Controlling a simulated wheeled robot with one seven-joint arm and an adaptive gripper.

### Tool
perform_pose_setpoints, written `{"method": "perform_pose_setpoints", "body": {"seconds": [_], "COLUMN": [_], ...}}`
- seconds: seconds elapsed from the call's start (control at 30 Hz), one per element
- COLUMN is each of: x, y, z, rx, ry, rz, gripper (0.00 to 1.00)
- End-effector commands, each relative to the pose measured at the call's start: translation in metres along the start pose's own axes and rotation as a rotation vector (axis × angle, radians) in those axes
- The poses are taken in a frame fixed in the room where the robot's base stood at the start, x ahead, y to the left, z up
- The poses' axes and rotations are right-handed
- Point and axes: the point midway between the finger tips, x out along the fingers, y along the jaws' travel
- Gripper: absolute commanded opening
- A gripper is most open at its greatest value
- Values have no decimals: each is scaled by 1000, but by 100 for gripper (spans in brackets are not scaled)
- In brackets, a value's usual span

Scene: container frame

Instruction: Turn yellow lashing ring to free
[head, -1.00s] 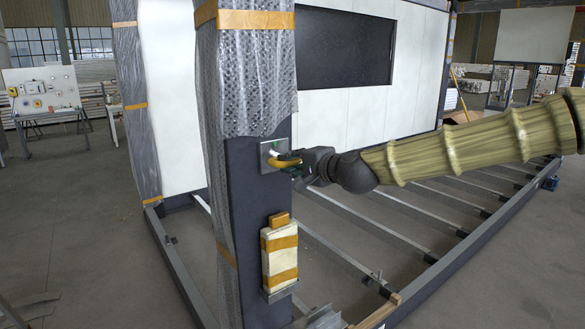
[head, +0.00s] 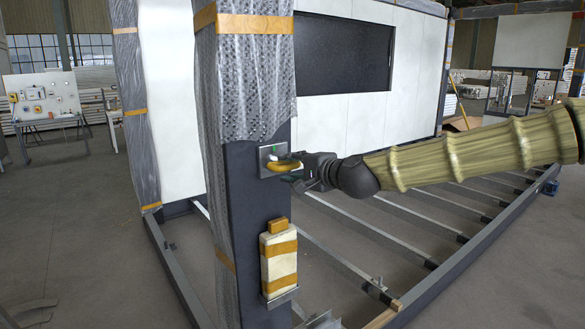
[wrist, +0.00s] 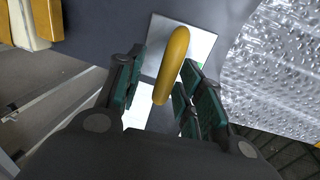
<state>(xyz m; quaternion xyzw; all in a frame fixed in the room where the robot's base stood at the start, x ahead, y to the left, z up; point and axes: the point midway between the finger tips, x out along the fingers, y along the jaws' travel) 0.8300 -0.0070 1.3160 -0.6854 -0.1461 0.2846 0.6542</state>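The yellow lashing ring (head: 283,166) sticks out from a pale metal plate (head: 265,158) on the dark post (head: 250,205). A small green mark shows on the plate above the ring. My gripper (head: 294,176) is at the ring's right side. In the wrist view, the ring (wrist: 173,65) reaches in between the two dark green finger pads of my gripper (wrist: 158,88). A gap shows between the left pad and the ring. The right pads are close beside it; contact cannot be told. The plate (wrist: 205,42) is partly hidden behind the ring and fingers.
Clear wrap with orange tape (head: 245,80) covers the upper post. A cream block with orange bands (head: 279,262) sits on a bracket below the plate; it also shows in the wrist view (wrist: 22,22). Floor beams of the frame (head: 350,265) lie to the right.

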Motion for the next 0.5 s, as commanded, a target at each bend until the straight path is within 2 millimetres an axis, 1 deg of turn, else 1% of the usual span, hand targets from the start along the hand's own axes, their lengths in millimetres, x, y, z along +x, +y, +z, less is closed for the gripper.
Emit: {"method": "perform_pose_setpoints", "body": {"seconds": [0.17, 0.27, 0.37, 0.5], "x": [-1, -5, -16, -38], "y": [-2, -3, -3, -3], "z": [1, 1, 0, -1], "rx": [-2, -2, -2, -1], "ry": [0, -1, 0, 1], "rz": [-2, -3, -4, -4], "gripper": [37, 37, 37, 37]}}
